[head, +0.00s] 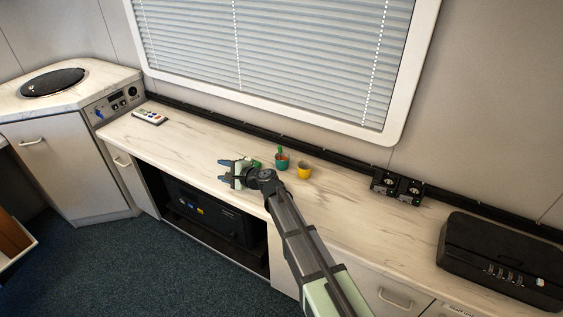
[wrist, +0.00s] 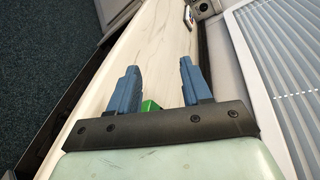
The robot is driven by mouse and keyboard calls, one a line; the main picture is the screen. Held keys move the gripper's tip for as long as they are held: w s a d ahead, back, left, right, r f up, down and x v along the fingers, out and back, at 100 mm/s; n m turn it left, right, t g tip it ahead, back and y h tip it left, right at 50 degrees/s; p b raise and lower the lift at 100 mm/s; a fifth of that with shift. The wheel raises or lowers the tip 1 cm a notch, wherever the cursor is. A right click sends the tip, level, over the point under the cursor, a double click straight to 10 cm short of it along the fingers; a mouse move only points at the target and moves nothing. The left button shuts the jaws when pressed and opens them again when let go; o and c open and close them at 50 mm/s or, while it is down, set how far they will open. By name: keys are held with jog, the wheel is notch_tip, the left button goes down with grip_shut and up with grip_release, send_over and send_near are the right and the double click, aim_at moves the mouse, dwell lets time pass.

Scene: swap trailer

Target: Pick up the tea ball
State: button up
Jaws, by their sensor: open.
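I cannot make out a tea ball for certain in either view. In the head view, my gripper (head: 223,170) is over the front part of the counter, its blue fingers apart and empty, pointing left. The open fingers also show in the wrist view (wrist: 159,68), with bare counter between their tips. A small green thing (wrist: 150,106) shows in the wrist view behind the gripper's dark bar, which hides part of it. In the head view, a teal cup (head: 282,163) with something green in it stands right of my gripper. A yellow cup (head: 304,171) stands beside it.
The marble-look counter (head: 185,145) is clear left of my gripper up to a remote-like device (head: 149,117). Two small black units (head: 398,186) and a black case (head: 500,258) stand to the right. A blind-covered window (head: 270,50) is behind.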

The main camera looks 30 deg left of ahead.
aim_at(281, 151)
jog(key=w+d+m+t, duration=0.2)
jog(key=w+d+m, duration=0.3)
jog(key=d, duration=0.1)
jog(key=w+d+f+m+t, duration=0.1)
jog(key=w+d+m+t, duration=0.1)
jog(key=w+d+m, duration=0.3)
jog(key=w+d+f+m+t+y, duration=0.1)
jog(key=w+d+m+t, duration=0.2)
jog(key=d, duration=0.6)
jog(key=shift+w+d+f+m, duration=0.1)
jog(key=shift+w+d+m, duration=0.05)
jog(key=shift+w+m, duration=0.55)
jog(key=shift+w+d+m, duration=0.1)
jog(key=shift+w+m, duration=0.3)
jog(key=shift+m, duration=0.5)
jog(key=shift+w, duration=0.2)
jog(key=shift+w+a, duration=0.15)
jog(key=shift+a, duration=0.05)
jog(key=x, duration=0.7)
jog(key=shift+a, duration=0.2)
jog(key=shift+r+x, duration=0.15)
jog(key=shift+x, duration=1.25)
jog(key=shift+r+x, duration=0.15)
jog(key=shift+x, duration=1.3)
jog(key=shift+w+d, duration=0.15)
jog(key=shift+c, duration=0.4)
grip_shut()
